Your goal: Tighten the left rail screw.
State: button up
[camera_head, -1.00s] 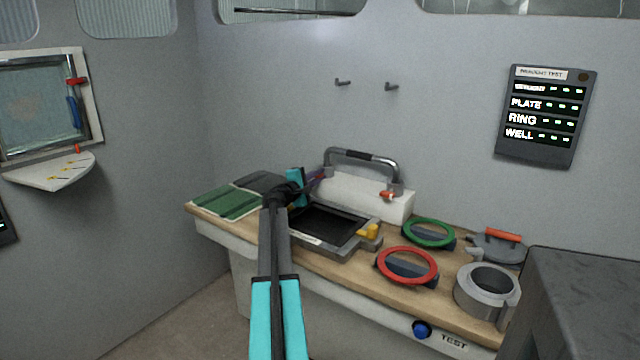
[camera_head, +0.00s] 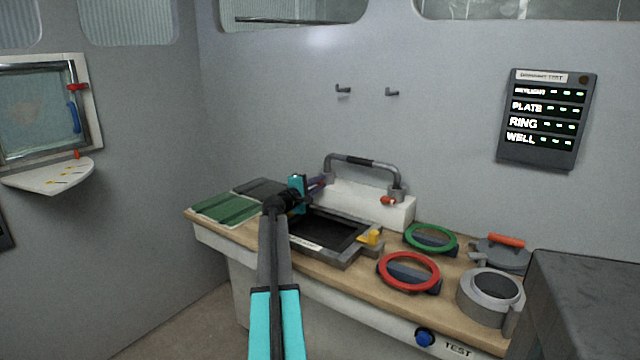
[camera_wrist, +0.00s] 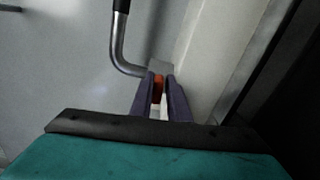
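The rail is a bent metal handle (camera_head: 362,161) with a dark grip, on a white block (camera_head: 345,203) at the back of the bench. The right rail screw (camera_head: 388,200) is orange-red, at the right foot.
A dark framed tray (camera_head: 325,228) with a yellow knob lies before the block. Green (camera_head: 431,239) and red (camera_head: 408,271) rings, a grey round housing (camera_head: 490,297) and a lid with an orange handle (camera_head: 506,240) stand to the right. A green book (camera_head: 226,207) lies left.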

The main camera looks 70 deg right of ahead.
dwell(0.4)
jog(key=shift+w+a, duration=0.2)
jog(key=shift+a, duration=0.25)
jog(key=v, duration=1.2)
jog(key=shift+a, duration=0.45)
jog(key=shift+r, duration=0.15)
